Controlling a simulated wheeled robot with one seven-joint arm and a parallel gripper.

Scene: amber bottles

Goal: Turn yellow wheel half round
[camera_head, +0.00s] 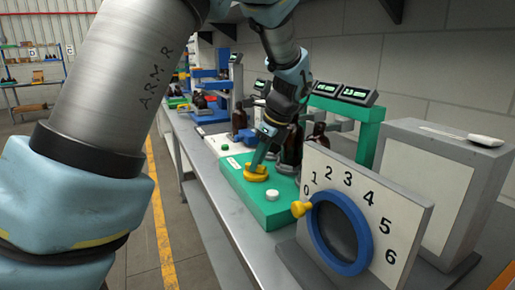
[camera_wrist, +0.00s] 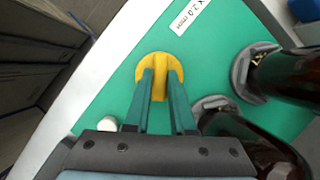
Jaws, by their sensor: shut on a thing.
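The yellow wheel (camera_head: 257,175) sits on top of a green box (camera_head: 238,190) on the bench. In the wrist view the yellow wheel (camera_wrist: 150,66) is a round disc with a raised bar across its middle. My gripper (camera_head: 262,160) comes down on it from above. In the wrist view its two green fingers (camera_wrist: 160,90) stand on either side of the bar and are shut on it. Part of the wheel is hidden behind the fingers.
Amber bottles (camera_wrist: 297,75) stand close to the right of my fingers in the wrist view. A white knob (camera_head: 272,194) is on the green box. A numbered panel with a blue ring (camera_head: 365,255) and yellow pointer knob (camera_head: 300,208) stands in front. A grey box (camera_head: 440,180) is at right.

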